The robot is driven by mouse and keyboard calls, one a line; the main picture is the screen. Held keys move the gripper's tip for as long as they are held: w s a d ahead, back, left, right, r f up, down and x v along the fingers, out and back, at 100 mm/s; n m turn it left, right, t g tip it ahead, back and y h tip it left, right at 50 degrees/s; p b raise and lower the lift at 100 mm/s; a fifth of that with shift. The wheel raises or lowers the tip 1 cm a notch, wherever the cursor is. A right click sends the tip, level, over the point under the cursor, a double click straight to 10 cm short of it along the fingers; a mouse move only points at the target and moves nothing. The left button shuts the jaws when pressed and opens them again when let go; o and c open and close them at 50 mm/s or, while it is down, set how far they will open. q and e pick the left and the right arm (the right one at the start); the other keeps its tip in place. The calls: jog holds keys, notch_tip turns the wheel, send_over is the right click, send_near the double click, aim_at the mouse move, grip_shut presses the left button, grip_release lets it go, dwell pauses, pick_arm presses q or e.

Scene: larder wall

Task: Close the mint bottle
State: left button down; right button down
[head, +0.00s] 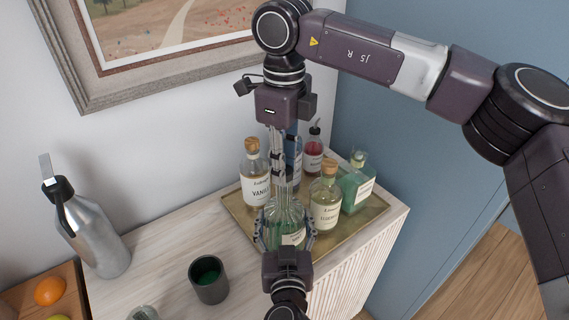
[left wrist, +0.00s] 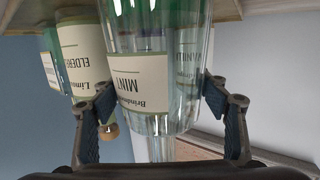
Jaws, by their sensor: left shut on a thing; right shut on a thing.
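The mint bottle (head: 284,216) is clear glass with a pale label and green liquid, upright at the front of the brass tray (head: 236,207). In the left wrist view it appears upside down, its MINT label (left wrist: 138,82) readable. My left gripper (head: 286,236) is shut around its body from the front. My right gripper (head: 279,172) points straight down over the bottle's neck, its fingers shut. They hold something small, apparently the stopper, which the fingers largely hide. I cannot tell whether it touches the bottle's mouth.
Close around stand a corked vanilla bottle (head: 255,185), a corked elderflower bottle (head: 325,208), a green bottle (head: 357,187), a red bottle (head: 313,157) and a blue one (head: 296,160). A dark cup (head: 209,287) and steel flask (head: 92,235) stand left on the cabinet.

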jog(key=m, duration=0.5)
jog(key=shift+m, duration=0.4)
jog(key=m, duration=0.5)
jog(key=c, duration=1.5)
grip_release()
jog(key=shift+c, duration=0.2)
notch_tip(320, 180, up, 12)
pick_arm(q)
jog(key=shift+f, duration=0.1)
jog(key=shift+c, duration=1.7)
grip_release()
